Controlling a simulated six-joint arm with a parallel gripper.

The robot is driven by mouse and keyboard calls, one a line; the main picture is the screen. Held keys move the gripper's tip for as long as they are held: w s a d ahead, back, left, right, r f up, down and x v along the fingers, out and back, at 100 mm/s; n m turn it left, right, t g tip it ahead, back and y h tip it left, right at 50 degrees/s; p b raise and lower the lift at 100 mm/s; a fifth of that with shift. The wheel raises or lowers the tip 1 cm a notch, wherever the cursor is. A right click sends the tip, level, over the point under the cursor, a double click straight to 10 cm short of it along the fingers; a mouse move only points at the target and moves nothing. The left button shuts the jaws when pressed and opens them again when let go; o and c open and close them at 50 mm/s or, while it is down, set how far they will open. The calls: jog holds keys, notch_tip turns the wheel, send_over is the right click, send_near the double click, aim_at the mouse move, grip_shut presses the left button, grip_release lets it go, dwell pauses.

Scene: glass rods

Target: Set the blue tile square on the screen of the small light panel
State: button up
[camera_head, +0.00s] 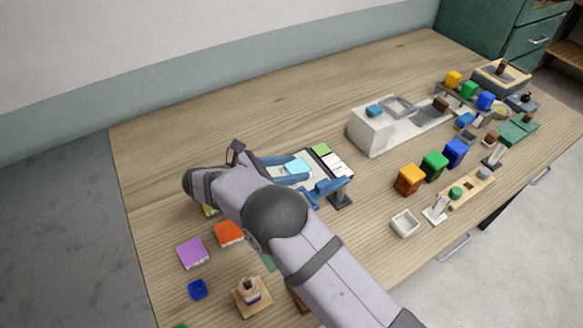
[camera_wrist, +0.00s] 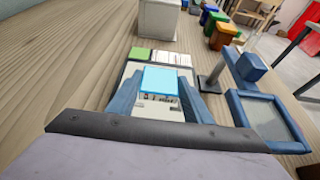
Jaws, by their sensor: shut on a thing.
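My gripper (camera_head: 294,170) is shut on the light blue tile (camera_head: 298,166), which lies between its blue fingers. The tile (camera_wrist: 160,79) also shows between the fingertips (camera_wrist: 160,88) in the wrist view and looks roughly flat. Under it is a dark-edged panel with a pale surface, seemingly the small light panel (camera_wrist: 158,113). The tile covers part of that surface toward its far end. I cannot tell whether the tile touches it or hangs just above. My arm hides part of the panel in the head view.
A blue-framed piece on a dark stand (camera_head: 341,201) is close on the right of the panel. Green and white pieces (camera_head: 338,163) lie at its far edge. A white box (camera_head: 372,130) stands beyond. Orange, green and blue bins (camera_head: 409,180) are farther right. The table's back left is clear.

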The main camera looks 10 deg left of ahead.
jog(key=o, duration=1.2)
jog(key=shift+o, duration=0.2)
jog(key=shift+p+v, duration=0.8)
jog(key=shift+v, duration=2.85)
jog(key=w+d+r+m+g+y, duration=0.1)
jog(key=w+d+r+m+g, duration=0.2)
jog(key=d+m, duration=0.5)
jog(key=w+d+r+m+g, duration=0.1)
jog(key=d+r+m+g, duration=0.2)
jog(key=d+r+m, duration=0.5)
jog(key=s+d+f+m+g+y+p, duration=0.1)
jog(key=s+d+f+m+y, duration=0.3)
jog(key=s+d, duration=0.5)
jog(key=s+d+f+m+g+y+p, duration=0.1)
jog(key=s+d+f+m+y, duration=0.3)
jog(key=s, duration=0.9)
jog(key=d+f+m+g, duration=0.1)
jog(key=d+f+m, duration=0.2)
jog(key=d, duration=0.2)
jog(key=shift+g+y, duration=0.3)
